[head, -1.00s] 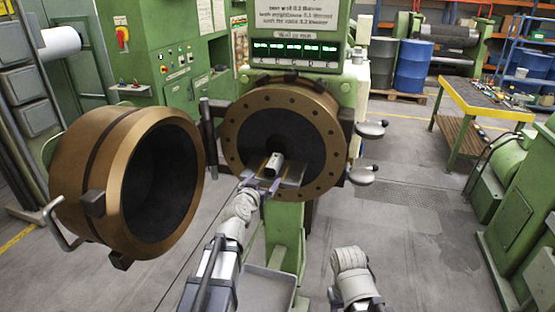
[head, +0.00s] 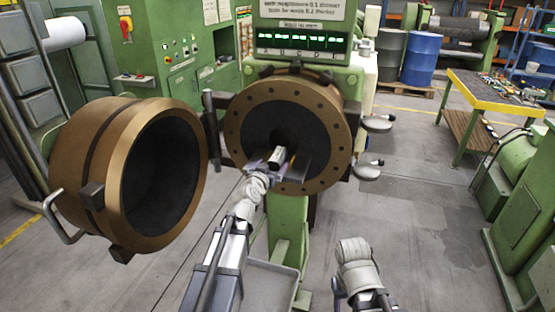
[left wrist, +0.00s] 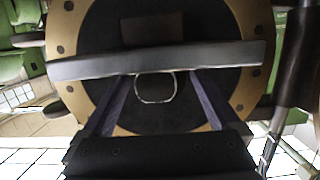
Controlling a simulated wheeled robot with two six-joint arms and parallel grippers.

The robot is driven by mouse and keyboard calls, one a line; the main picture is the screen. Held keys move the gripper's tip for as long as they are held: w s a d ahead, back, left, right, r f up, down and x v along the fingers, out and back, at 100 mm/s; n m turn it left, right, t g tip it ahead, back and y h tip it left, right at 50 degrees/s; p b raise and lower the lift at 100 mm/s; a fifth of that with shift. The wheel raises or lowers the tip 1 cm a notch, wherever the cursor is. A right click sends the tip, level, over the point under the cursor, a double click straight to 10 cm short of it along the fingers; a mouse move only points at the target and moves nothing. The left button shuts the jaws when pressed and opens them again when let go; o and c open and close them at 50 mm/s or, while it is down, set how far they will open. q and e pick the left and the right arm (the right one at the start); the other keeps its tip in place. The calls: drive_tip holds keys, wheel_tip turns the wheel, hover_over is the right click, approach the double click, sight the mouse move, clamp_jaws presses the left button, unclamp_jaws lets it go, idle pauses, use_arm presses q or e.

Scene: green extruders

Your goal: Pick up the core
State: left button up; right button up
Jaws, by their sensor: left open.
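The core (head: 276,157) is a small light tube lying on a narrow flat plate (head: 299,172) in front of the dark middle of the extruder's bronze ring. In the left wrist view the core's rounded end (left wrist: 155,88) shows against the plate's pale edge (left wrist: 155,60). My left gripper (head: 272,161) is open at the core; its wrist hides part of it. In the left wrist view its fingers (left wrist: 160,84) stand on either side of the core with a gap at each side. My right gripper is not in view; only part of my right arm shows at the bottom.
A swung-open bronze cylinder (head: 95,170) stands close on the left of my left arm. The bronze flange (head: 334,115) surrounds the work spot. A yellow-edged table (head: 486,96) stands at the right. Open grey floor (head: 420,240) lies right of the machine.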

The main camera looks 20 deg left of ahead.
sight(277, 159)
use_arm(q)
drive_tip(key=w, duration=0.5)
drive_tip(key=shift+d+f, duration=0.2)
drive_tip(key=shift+d, duration=0.15)
drive_tip(key=shift+s, duration=0.1)
drive_tip(key=shift+c, duration=0.7)
clamp_jaws()
